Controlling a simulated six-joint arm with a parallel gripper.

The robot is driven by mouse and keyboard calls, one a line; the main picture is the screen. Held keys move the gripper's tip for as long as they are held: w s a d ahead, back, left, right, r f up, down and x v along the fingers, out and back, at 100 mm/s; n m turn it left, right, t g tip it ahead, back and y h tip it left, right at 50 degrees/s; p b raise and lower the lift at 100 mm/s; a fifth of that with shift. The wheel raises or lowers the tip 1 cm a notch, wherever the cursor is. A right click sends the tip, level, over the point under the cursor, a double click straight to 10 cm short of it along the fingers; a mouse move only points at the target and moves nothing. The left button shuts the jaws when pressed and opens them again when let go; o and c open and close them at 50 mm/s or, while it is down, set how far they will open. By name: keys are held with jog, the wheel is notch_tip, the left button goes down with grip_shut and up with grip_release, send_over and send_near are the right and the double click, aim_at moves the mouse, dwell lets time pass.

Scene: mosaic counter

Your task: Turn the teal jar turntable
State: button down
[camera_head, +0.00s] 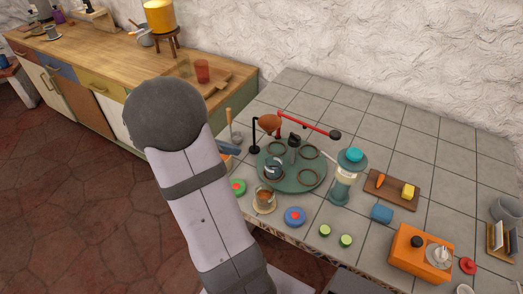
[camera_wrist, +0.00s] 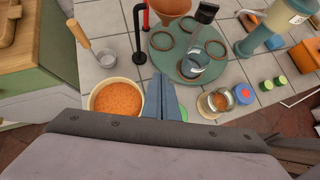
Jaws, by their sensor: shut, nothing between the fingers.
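The teal turntable (camera_head: 293,180) is a round disc with several dark rings on it, standing on the tiled counter. It also shows in the wrist view (camera_wrist: 186,46). A small glass jar (camera_head: 273,169) sits in one of the rings at its near left, also seen in the wrist view (camera_wrist: 194,68). A dark post (camera_head: 294,143) rises near the middle. In the head view my arm hides part of this area.
A copper funnel (camera_head: 268,123), a black stand (camera_head: 254,136) and a red bar (camera_head: 308,125) stand behind the turntable. A teal lantern-like dispenser (camera_head: 346,185) is close on its right. A glass of brown contents (camera_head: 264,201) and a blue disc (camera_head: 295,216) lie in front. Bare tiles lie behind right.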

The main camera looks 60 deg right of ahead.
jog(key=shift+d+f, duration=0.1)
jog(key=p, duration=0.2)
send_near(269, 152)
notch_tip(269, 152, down, 3)
jog(key=shift+s+f, duration=0.1)
jog(key=shift+s+d+f+p, duration=0.1)
jog(key=shift+s+d+p, duration=0.1)
jog(key=shift+d, duration=0.25)
jog(key=shift+s+d+f+p, duration=0.1)
jog(key=shift+s+d+p, duration=0.1)
jog(key=shift+d, duration=0.25)
jog(key=shift+s+d+f+p, duration=0.1)
jog(key=shift+s+d+p, duration=0.05)
jog(key=shift+d, duration=0.3)
jog(key=shift+s+d+f+p, duration=0.15)
jog(key=shift+d, duration=0.3)
